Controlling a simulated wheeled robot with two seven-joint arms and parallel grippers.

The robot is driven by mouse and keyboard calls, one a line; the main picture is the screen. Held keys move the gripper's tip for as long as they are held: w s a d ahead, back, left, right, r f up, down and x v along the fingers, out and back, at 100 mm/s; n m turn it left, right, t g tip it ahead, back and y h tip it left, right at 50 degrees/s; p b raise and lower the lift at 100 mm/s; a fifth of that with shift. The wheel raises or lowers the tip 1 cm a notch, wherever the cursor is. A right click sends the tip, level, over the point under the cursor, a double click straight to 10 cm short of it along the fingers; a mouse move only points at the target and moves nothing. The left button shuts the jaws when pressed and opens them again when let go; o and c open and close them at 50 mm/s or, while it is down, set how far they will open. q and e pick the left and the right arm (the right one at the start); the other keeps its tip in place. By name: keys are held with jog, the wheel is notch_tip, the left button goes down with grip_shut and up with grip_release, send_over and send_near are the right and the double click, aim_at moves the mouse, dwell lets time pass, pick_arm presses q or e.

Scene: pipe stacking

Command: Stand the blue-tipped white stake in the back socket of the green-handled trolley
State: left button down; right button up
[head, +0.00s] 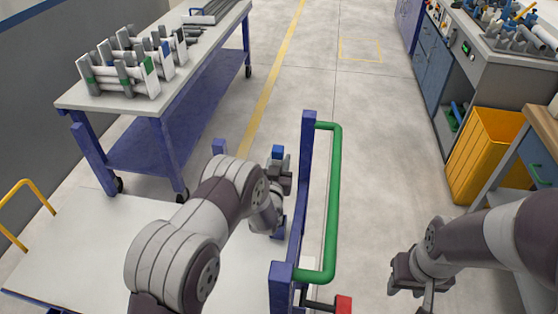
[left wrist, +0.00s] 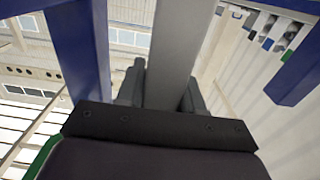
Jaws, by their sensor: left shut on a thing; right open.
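The green-handled trolley has a white deck (head: 75,240), blue posts and a green handle (head: 333,200) on its right side in the head view. My left gripper (head: 279,172) is beside the handle-side blue posts. It is shut on the blue-tipped white stake, whose blue tip (head: 277,152) shows just above it. In the left wrist view the pale stake shaft (left wrist: 174,50) runs between the fingers, between two blue posts. The stake's lower end is hidden by my arm, so I cannot tell whether it is in a socket. My right gripper (head: 412,290) is open and empty, right of the trolley.
A blue-legged table (head: 205,70) at upper left holds racks of pipes and stakes (head: 125,68). A yellow bin (head: 487,150) and workbenches stand at right. A yellow rail (head: 22,190) rises at the trolley's left. The middle floor (head: 380,140) is clear.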

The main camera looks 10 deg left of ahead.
pick_arm(q)
notch_tip(320, 180, down, 6)
jog(key=b, duration=0.4)
jog(key=shift+r, duration=0.2)
jog(key=c, duration=0.6)
grip_release()
jog(key=shift+c, duration=0.2)
jog(key=s+p, duration=0.1)
jog(key=s, duration=1.1)
jog(key=shift+s, duration=0.4)
